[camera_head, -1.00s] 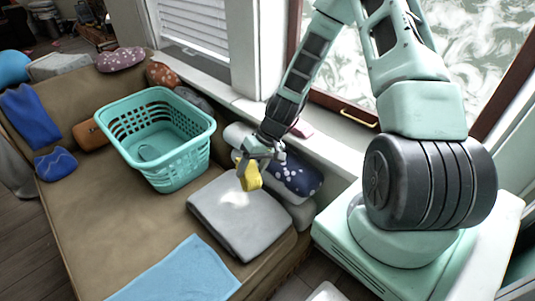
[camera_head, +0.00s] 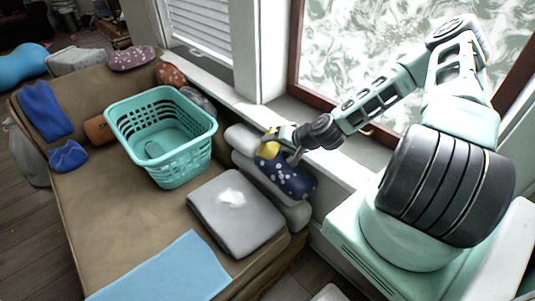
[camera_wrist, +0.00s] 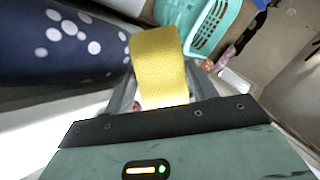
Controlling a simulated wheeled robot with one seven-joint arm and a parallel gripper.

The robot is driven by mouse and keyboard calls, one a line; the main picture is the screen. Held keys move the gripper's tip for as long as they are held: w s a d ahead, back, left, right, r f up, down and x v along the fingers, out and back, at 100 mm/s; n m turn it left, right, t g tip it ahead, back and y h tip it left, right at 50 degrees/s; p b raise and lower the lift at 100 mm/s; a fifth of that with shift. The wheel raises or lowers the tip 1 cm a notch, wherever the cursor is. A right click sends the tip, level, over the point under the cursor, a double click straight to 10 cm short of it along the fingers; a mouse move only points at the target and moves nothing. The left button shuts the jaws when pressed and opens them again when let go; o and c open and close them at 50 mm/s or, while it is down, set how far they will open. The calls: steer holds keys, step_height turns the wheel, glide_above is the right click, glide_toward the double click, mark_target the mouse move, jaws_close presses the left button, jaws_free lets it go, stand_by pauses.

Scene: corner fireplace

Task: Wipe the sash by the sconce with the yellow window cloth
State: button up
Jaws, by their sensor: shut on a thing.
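My gripper (camera_head: 275,146) is shut on the yellow window cloth (camera_head: 267,147) and holds it over the seat, beside the navy spotted cushion. In the wrist view the yellow cloth (camera_wrist: 159,60) stands out between the fingers of my gripper (camera_wrist: 160,88). A window sash with a red-brown frame (camera_head: 296,50) and patterned glass (camera_head: 365,45) is at the upper right, behind my arm. A second window with white slats (camera_head: 202,25) is at the upper left. The cloth is apart from both windows. I see no sconce, so I cannot tell which sash is beside one.
A turquoise basket (camera_head: 162,140) stands on the brown seat (camera_head: 110,215). A grey folded item (camera_head: 237,215) and a blue cloth (camera_head: 165,272) lie in front. The navy spotted cushion (camera_head: 286,178) lies close to my gripper. The white sill (camera_head: 335,155) runs below the windows.

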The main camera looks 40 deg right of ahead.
steer(key=s+d+r+m+g+h+p, duration=0.25)
steer(key=d+r+m+h, duration=0.55)
steer(key=d+r, duration=0.5)
steer(key=s+d+r+m+g+h+p, duration=0.2)
steer(key=s+d+r+m+h+p, duration=0.15)
steer(key=d+r+m+h, duration=0.8)
steer(key=shift+w+d+r+n+y+p, duration=0.2)
steer(key=shift+d+r+n+y, duration=0.25)
steer(key=shift+d+n, duration=0.3)
steer(key=shift+w+d+r+n+y+p, duration=0.1)
steer(key=shift+w+d+r+n+y, duration=0.25)
steer(key=shift+d+n+y, duration=0.35)
steer(key=shift+w+d+r+n+y+p, duration=0.15)
steer(key=shift+d+r+n+y, duration=0.4)
steer(key=shift+n, duration=0.25)
steer(key=shift+d+f+b, duration=0.1)
steer(key=shift+d+b, duration=0.3)
steer(key=shift+d, duration=0.55)
